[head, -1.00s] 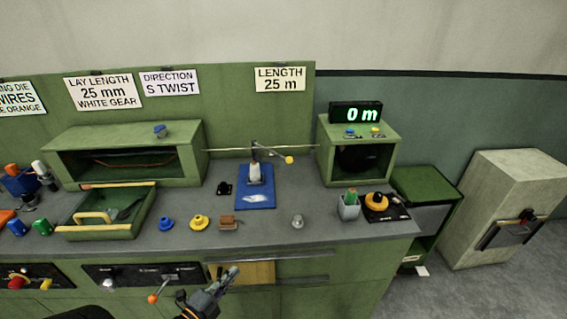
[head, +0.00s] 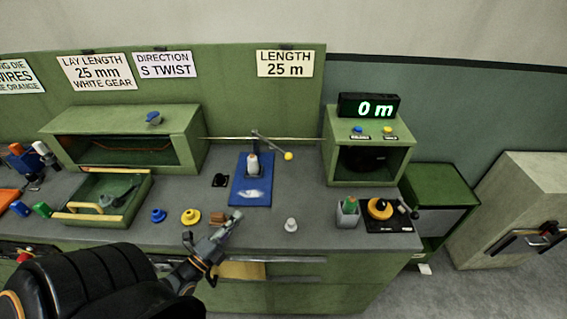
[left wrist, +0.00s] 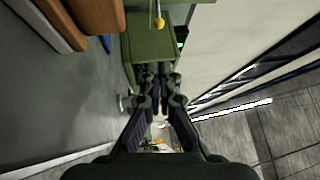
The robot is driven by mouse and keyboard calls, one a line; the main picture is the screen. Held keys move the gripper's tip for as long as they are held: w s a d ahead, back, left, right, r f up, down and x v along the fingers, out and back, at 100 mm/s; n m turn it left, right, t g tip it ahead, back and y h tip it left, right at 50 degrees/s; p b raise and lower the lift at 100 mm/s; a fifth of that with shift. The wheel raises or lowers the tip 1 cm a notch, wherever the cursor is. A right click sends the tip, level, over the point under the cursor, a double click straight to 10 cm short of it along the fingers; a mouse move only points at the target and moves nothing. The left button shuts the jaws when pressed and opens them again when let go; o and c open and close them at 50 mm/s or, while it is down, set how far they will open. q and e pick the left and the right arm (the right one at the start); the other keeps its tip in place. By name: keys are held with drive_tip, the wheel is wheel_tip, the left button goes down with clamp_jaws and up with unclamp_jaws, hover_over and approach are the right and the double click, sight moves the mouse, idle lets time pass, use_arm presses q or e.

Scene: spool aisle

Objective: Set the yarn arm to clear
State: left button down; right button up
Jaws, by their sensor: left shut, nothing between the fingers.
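The yarn arm (head: 270,145) is a thin dark lever with a yellow ball (head: 289,156) at its end. It pivots near the thin horizontal wire, above a white-topped post on a blue plate (head: 240,194). The lever slopes down to the right. The yellow ball also shows at the top of the left wrist view (left wrist: 159,22). My left gripper (head: 235,218) is shut and empty over the bench's front part, in front of the blue plate and well apart from the yarn arm. My right gripper is not in view.
A green box (head: 340,172) with a 0 m display (head: 368,106) stands right of the arm. A long green housing (head: 70,135) stands left. Blue and yellow pieces, a brown block and a grey knob (head: 291,225) line the bench front.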

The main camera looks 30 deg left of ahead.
sight(289, 158)
use_arm(q)
drive_tip(key=w+r+b, duration=0.1)
drive_tip(key=w+r, duration=0.1)
drive_tip(key=w, duration=0.9)
drive_tip(key=w+d+r+b, duration=0.1)
drive_tip(key=w+r, duration=0.1)
drive_tip(key=w, duration=1)
drive_tip(key=shift+w+d+r, duration=0.15)
drive_tip(key=shift+w+d, duration=0.05)
drive_tip(key=w+y+p, duration=0.1)
drive_tip(key=p, duration=0.1)
drive_tip(key=w+d+r+n+y+p, duration=0.1)
drive_tip(key=p, duration=0.1)
drive_tip(key=shift+w+r, duration=0.1)
drive_tip(key=shift+w, duration=0.15)
drive_tip(key=w+b, duration=0.1)
drive_tip(key=w+f+b, duration=0.1)
drive_tip(key=w, duration=0.1)
drive_tip(key=w+d+b, duration=0.1)
drive_tip(key=w, duration=0.1)
drive_tip(key=shift+w+d+f, duration=0.1)
drive_tip(key=shift+f, duration=0.05)
